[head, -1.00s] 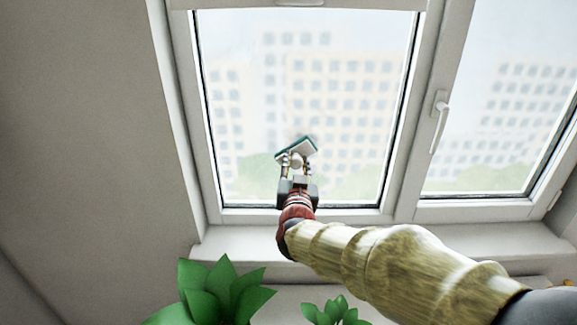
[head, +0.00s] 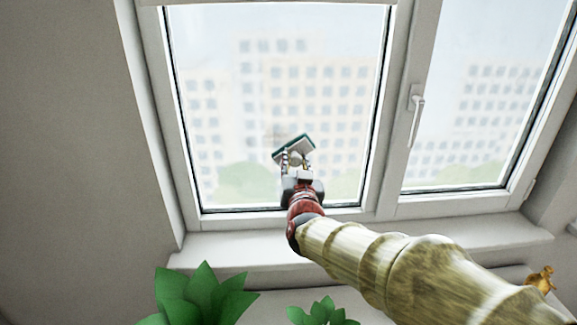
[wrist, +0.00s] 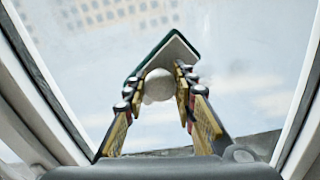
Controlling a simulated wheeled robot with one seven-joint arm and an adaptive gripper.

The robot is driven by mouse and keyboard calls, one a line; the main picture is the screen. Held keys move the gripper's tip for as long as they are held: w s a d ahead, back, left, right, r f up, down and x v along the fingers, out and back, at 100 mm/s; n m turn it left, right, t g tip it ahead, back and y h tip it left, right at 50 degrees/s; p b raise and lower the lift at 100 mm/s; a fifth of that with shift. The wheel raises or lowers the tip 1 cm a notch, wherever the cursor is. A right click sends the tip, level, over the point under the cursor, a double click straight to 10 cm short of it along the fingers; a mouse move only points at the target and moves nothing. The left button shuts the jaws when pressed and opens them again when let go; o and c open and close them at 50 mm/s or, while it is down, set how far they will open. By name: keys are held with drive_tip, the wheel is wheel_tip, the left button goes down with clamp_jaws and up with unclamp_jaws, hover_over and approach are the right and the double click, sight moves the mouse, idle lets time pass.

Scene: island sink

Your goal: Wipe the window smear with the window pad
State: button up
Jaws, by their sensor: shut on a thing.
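The window pad (head: 293,147) is a flat pad with a dark green edge and a pale grey back, tilted in front of the left window pane (head: 270,90). My gripper (head: 295,160) is shut on the pad's round white knob (wrist: 158,85), one finger on each side. In the wrist view the pad (wrist: 178,47) lies just beyond the fingertips. I cannot tell whether its face touches the glass. A faint brownish smear (head: 274,134) shows just above and left of the pad. The pad may hide part of it.
The white window frame (head: 378,150) borders the pane, with a handle (head: 416,115) on the right sash. A sill (head: 225,250) runs below. Green plants (head: 205,298) stand at the bottom, and a small golden object (head: 541,279) is at lower right.

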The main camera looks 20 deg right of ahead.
sight(303, 139)
drive_tip(key=shift+s+d+r, duration=0.2)
drive_tip(key=shift+d+r, duration=0.95)
drive_tip(key=shift+r, duration=0.1)
drive_tip(key=w+a+p, duration=0.1)
drive_tip(key=a+p, duration=0.2)
drive_tip(key=a, duration=0.4)
drive_tip(key=shift+f+p, duration=0.15)
drive_tip(key=shift+p, duration=0.2)
drive_tip(key=shift+w+a+r+p, duration=1.25)
drive_tip(key=shift+a+p, duration=1.65)
drive_tip(key=shift+a, duration=2.15)
drive_tip(key=shift+s+d+b, duration=0.5)
drive_tip(key=shift+d+b, duration=0.55)
drive_tip(key=shift+d, duration=1.25)
drive_tip(key=shift+s+d+b, duration=0.45)
drive_tip(key=shift+d+b, duration=0.55)
drive_tip(key=shift+d, duration=1.35)
drive_tip(key=shift+s+d+b, duration=0.5)
drive_tip(key=shift+d+b, duration=0.55)
drive_tip(key=shift+d, duration=1.25)
drive_tip(key=d+b, duration=0.2)
drive_tip(key=d, duration=0.1)
drive_tip(key=shift+s+f, duration=0.2)
drive_tip(key=shift+s, duration=0.1)
drive_tip(key=shift+d+r, duration=0.1)
drive_tip(key=shift+d, duration=0.05)
